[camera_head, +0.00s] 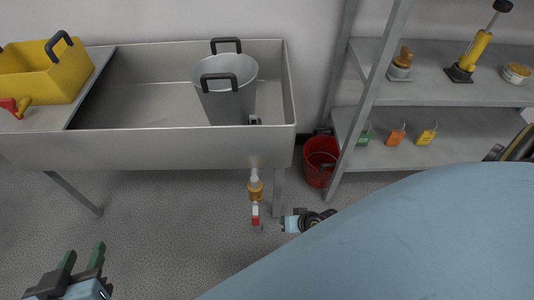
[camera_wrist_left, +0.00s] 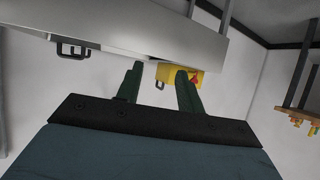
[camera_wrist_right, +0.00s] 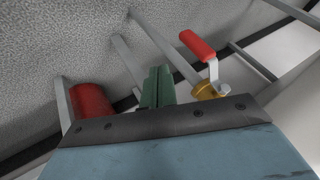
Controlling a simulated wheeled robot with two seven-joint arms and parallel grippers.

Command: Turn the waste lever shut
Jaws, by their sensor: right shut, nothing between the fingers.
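The waste lever (camera_head: 255,216), with a red grip and a pale arm, shows below the brass valve body (camera_head: 255,190) under the sink in the head view. In the right wrist view the red lever grip (camera_wrist_right: 197,45) stands off the brass body (camera_wrist_right: 207,90), to the right of my fingers. My right gripper (camera_head: 284,223) is just right of the lever, apart from it. Its fingers also show in the right wrist view (camera_wrist_right: 158,84), shut and empty. My left gripper (camera_head: 84,252) is open and empty at the lower left, far from the lever; it also shows in the left wrist view (camera_wrist_left: 160,72).
The metal sink (camera_head: 150,147) holds a grey bucket (camera_head: 222,95). A yellow crate (camera_head: 50,80) is at its left. A sink leg (camera_head: 279,190) stands close to the lever. A red bucket (camera_head: 318,165) is beside the shelf rack (camera_head: 390,93). Floor left of the lever is clear.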

